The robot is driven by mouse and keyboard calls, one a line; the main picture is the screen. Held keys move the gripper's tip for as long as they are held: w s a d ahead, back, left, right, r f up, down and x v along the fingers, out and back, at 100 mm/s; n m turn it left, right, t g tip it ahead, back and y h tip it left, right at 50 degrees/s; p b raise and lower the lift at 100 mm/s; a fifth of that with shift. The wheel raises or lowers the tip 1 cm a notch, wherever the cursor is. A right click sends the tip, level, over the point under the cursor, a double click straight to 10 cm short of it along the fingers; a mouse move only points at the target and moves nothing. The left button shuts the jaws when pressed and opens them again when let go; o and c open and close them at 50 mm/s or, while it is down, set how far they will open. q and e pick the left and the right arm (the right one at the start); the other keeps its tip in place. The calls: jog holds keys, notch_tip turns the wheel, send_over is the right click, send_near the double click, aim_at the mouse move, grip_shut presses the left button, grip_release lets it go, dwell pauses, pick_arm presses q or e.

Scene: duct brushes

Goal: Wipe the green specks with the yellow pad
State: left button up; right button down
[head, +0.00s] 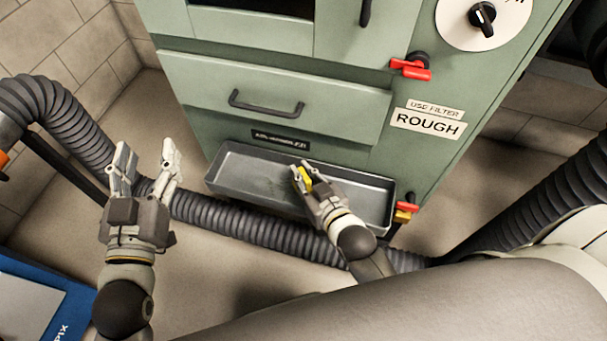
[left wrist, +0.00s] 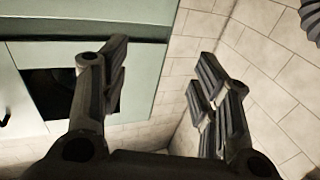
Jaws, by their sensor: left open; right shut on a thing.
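The yellow pad (head: 304,178) is held between the fingers of my right gripper (head: 303,180), over the grey metal tray (head: 236,186) at the foot of the green cabinet. The gripper hides part of the pad and tray, and I cannot tell whether the pad touches the tray floor. No green specks can be made out in the tray. My left gripper (head: 146,172) is open and empty, raised to the left of the tray. Its spread fingers also show in the left wrist view (left wrist: 155,90), with nothing between them.
The green cabinet (head: 345,140) stands behind the tray, with a drawer handle (head: 266,103) and red valve levers (head: 411,68). A ribbed black hose (head: 245,232) runs along the floor in front of the tray. A blue object (head: 45,300) lies at the lower left.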

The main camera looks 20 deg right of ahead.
pick_arm(q)
jog(key=shift+s+d+r+t+b, duration=0.1)
jog(key=shift+r+t+b, duration=0.1)
jog(key=shift+r+t, duration=0.35)
jog(key=shift+d+r+t+b, duration=0.15)
jog(key=shift+r+t, duration=0.1)
jog(key=shift+r, duration=0.45)
pick_arm(e)
jog(key=shift+f, duration=0.7)
pick_arm(q)
jog(key=shift+r, duration=0.3)
pick_arm(e)
jog(key=shift+f, duration=0.1)
